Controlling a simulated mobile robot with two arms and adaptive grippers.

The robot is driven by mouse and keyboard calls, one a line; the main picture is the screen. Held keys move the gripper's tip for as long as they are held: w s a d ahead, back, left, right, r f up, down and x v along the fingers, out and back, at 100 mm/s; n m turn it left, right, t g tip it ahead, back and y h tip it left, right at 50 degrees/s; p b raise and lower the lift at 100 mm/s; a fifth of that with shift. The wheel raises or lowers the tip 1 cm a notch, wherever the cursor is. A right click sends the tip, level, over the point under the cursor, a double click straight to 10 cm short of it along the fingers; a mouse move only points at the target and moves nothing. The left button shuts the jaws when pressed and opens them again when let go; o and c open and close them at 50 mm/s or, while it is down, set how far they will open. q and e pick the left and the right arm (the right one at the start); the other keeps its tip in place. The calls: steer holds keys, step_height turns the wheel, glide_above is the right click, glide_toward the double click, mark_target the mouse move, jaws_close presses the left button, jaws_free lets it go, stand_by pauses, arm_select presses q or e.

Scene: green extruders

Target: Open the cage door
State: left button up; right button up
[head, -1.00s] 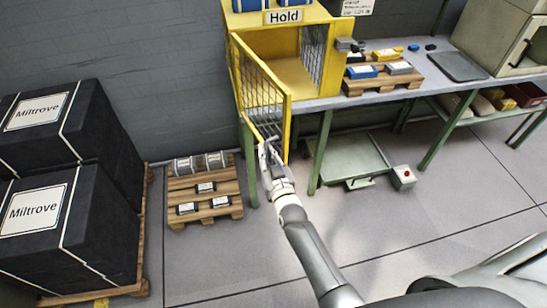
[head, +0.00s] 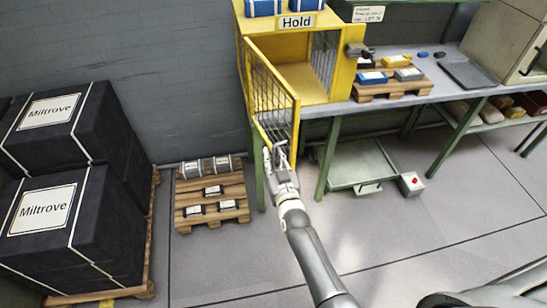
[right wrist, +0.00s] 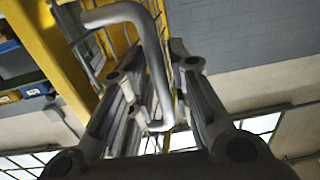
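The yellow cage (head: 322,85) with the "Hold" sign stands on the left end of the bench. Its yellow-framed mesh door (head: 272,90) stands swung out toward me, with the cage's front opening showing beside it. My right gripper (head: 276,150) is at the lower part of the door, near its free edge. In the right wrist view, the grey bent door handle (right wrist: 152,55) passes between the fingers of my right gripper (right wrist: 155,90). The fingers look apart, with gaps beside the handle; any contact is unclear. My left gripper is out of view.
The bench (head: 430,92) runs right from the cage, with a small pallet (head: 395,86) of boxes on it. A low pallet (head: 232,188) with several small items lies on the floor. Strapped black "Miltrove" boxes (head: 100,215) stand at left. Floor before the bench is mostly clear.

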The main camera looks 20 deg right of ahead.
steer(key=s, duration=1.2)
steer(key=shift+a, duration=0.2)
steer(key=shift+f, duration=0.1)
steer(key=s+a+f+n+g+y, duration=0.1)
steer(key=s+f+g, duration=0.55)
steer(key=f, duration=0.85)
steer(key=s+a+f+n+g+y, duration=0.1)
steer(key=s+f+g, duration=0.2)
steer(key=s+f, duration=0.9)
steer(key=s+d+f+g, duration=0.3)
steer(key=s+d+f, duration=0.1)
steer(key=s+f, duration=0.5)
steer(key=s+d+f+g+h+b, duration=0.1)
steer(key=s+d+f+g, duration=0.3)
steer(key=s+f, duration=0.4)
steer(key=s+d, duration=0.1)
steer(key=s, duration=0.5)
steer(key=shift+s+f+n, duration=0.2)
steer(key=shift+f+n, duration=0.15)
steer(key=shift+n, duration=0.05)
steer(key=shift+g, duration=0.25)
